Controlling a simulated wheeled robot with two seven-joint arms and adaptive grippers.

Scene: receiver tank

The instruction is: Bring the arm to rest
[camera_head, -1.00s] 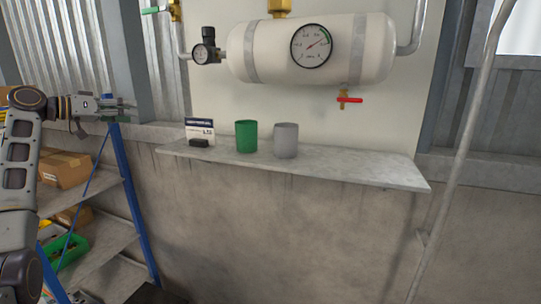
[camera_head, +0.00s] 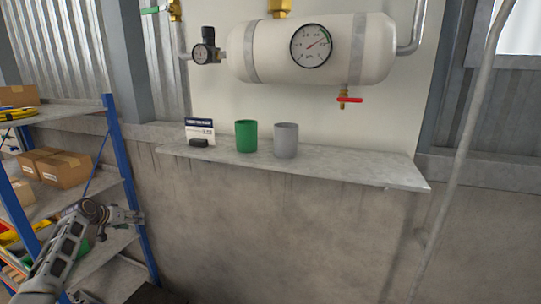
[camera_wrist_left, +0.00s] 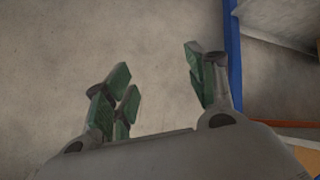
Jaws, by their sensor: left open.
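My left arm comes in low from the left in the head view. Its gripper (camera_head: 132,216) is in front of the blue shelf post, below the level of the wall ledge. In the left wrist view the gripper (camera_wrist_left: 160,72) is open, its green-padded fingers well apart with nothing between them. Bare grey wall shows beyond the fingers, and part of the blue post (camera_wrist_left: 234,60) is at the right. My right gripper is not in view.
A shelf rack with blue posts (camera_head: 128,165) holds cardboard boxes (camera_head: 64,169) at the left. A wall ledge (camera_head: 345,168) carries a green cup (camera_head: 246,136), a grey cup (camera_head: 286,139) and a small sign (camera_head: 199,132). A white tank (camera_head: 275,60) with a gauge hangs above.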

